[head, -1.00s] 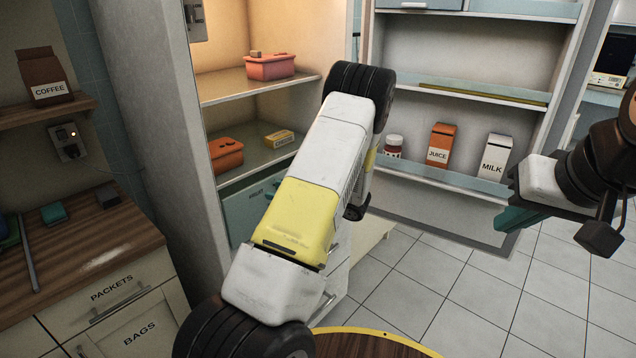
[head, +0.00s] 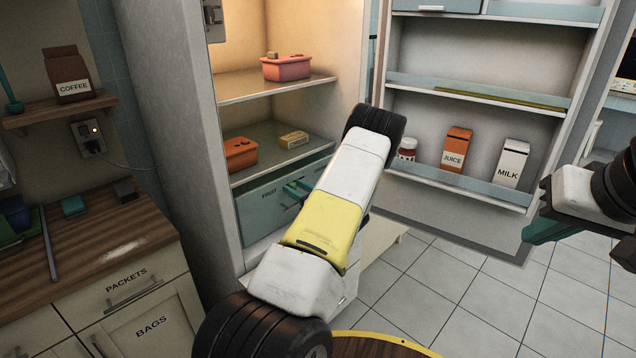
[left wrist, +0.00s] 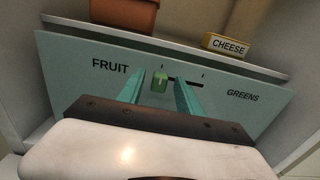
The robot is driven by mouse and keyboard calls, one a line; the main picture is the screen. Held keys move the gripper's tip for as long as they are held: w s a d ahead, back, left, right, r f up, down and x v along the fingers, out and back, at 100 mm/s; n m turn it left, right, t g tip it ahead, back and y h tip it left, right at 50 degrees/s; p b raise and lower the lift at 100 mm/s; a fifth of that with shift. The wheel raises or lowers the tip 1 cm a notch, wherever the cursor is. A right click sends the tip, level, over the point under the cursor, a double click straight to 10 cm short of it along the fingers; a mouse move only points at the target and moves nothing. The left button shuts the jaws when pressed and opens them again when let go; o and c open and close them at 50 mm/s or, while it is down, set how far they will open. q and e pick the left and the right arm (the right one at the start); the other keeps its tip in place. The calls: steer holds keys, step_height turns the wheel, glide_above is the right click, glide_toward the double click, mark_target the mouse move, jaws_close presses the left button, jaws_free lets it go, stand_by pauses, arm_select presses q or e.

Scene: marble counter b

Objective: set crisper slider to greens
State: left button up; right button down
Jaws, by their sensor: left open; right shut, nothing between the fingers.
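The teal crisper drawer (head: 262,215) is in the fridge below the lower shelf. In the left wrist view its front (left wrist: 85,85) reads FRUIT at left and GREENS at right. The small green slider (left wrist: 160,83) sits at the left, FRUIT end of a dark slot (left wrist: 197,83) with tick marks above. My left gripper (left wrist: 159,77) is open, its teal fingers either side of the slider; I cannot tell if either touches it. In the head view my left gripper (head: 298,188) is at the drawer front, partly hidden by my arm. My right gripper (head: 540,234) is shut and empty at far right.
An orange container (head: 241,154) and a cheese box (head: 293,140) stand on the shelf above the drawer. A pink container (head: 286,68) is higher. The open fridge door (head: 478,125) holds a jar, juice (head: 456,148) and milk (head: 511,163). The wooden counter (head: 100,240) is at left.

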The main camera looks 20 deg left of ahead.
arm_select(q)
jaws_close()
stand_by(1.4)
